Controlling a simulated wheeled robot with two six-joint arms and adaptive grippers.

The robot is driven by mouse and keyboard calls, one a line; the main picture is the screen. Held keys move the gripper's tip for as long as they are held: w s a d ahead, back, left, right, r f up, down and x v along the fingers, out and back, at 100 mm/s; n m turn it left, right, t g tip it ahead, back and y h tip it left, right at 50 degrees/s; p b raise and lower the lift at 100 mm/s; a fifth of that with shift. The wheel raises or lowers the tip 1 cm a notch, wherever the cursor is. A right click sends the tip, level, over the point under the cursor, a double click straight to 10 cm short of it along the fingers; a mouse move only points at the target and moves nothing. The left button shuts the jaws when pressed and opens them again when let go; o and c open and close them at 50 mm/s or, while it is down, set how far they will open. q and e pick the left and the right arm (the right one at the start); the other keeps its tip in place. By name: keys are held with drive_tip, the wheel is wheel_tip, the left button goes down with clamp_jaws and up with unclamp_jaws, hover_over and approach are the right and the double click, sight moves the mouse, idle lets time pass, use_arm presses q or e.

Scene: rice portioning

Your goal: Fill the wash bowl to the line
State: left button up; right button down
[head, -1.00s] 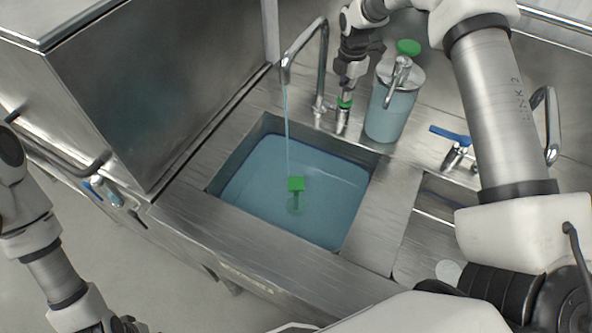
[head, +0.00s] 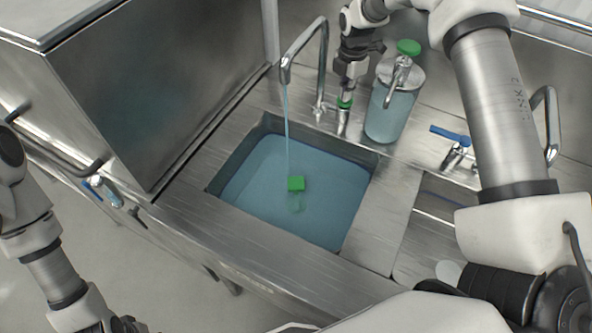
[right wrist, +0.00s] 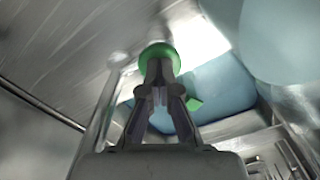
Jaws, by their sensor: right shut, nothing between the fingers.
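The wash bowl (head: 232,160) is a square steel basin sunk in the counter, holding bluish water (head: 325,195). A dark blue line (head: 330,141) runs along its inner wall, close to the water's edge. A thin stream (head: 288,120) falls from the curved spout (head: 318,50) into it. A green square-topped post (head: 296,184) stands in the water. My right gripper (head: 346,95) is shut and empty, its tips at the green-topped tap (head: 343,103) behind the bowl. In the right wrist view the closed fingers (right wrist: 159,70) overlap the round green top (right wrist: 158,53); contact is unclear.
A clear dispenser (head: 390,115) of blue liquid with a green cap stands just right of the tap. A blue-handled valve (head: 452,135) and another basin lie further right. A large steel cabinet (head: 165,85) stands left of the bowl. The front counter strip is clear.

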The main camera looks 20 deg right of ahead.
wheel_tip(320, 180, up, 5)
drive_tip(key=p, duration=0.4)
drive_tip(key=shift+r, duration=0.1)
drive_tip(key=shift+w, duration=0.1)
idle(0.5)
